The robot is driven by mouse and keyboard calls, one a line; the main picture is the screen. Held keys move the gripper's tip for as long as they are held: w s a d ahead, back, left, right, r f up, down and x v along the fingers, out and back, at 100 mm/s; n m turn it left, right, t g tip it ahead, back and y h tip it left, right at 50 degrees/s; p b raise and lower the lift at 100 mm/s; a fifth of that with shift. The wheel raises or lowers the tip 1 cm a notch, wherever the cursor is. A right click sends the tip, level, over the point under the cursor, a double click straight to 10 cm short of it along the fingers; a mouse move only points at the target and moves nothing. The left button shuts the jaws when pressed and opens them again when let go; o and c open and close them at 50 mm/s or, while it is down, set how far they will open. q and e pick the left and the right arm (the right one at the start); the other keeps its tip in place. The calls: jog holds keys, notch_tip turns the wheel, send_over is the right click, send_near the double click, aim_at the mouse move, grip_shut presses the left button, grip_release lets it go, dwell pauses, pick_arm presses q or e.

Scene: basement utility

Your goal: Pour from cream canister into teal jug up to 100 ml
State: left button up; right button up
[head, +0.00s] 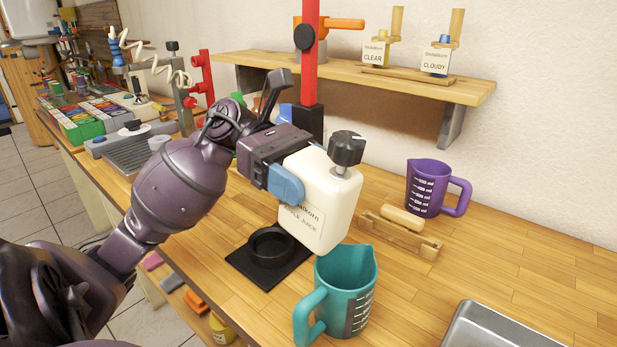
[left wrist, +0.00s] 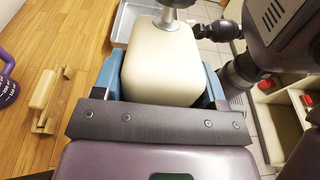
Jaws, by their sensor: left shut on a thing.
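The cream canister (head: 322,199) has a dark knob on top and a label reading "APPLE JUICE". My left gripper (head: 287,182) is shut on it and holds it up, slightly tilted, above the black mat and just behind the teal jug. In the left wrist view the canister (left wrist: 160,70) sits between the blue fingers. My right gripper is not in the head view.
A black mat with a ring (head: 270,249) lies behind the jug. A wooden holder (head: 400,233) and a purple jug (head: 431,188) stand to the right. A metal tray (head: 495,325) is at the front right. A red post (head: 310,60) rises behind the canister.

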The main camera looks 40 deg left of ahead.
pick_arm(q)
jog(key=shift+w+a+y, duration=0.1)
jog(key=shift+w+y, duration=0.05)
jog(key=shift+y, duration=0.25)
jog(key=shift+a+r+y+p, duration=0.2)
jog(key=shift+y+p, duration=0.1)
jog(key=shift+y, duration=0.4)
jog(key=shift+a, duration=0.1)
jog(key=shift+y, duration=0.3)
jog(key=shift+a+r+y, duration=0.15)
jog(key=shift+y, duration=0.85)
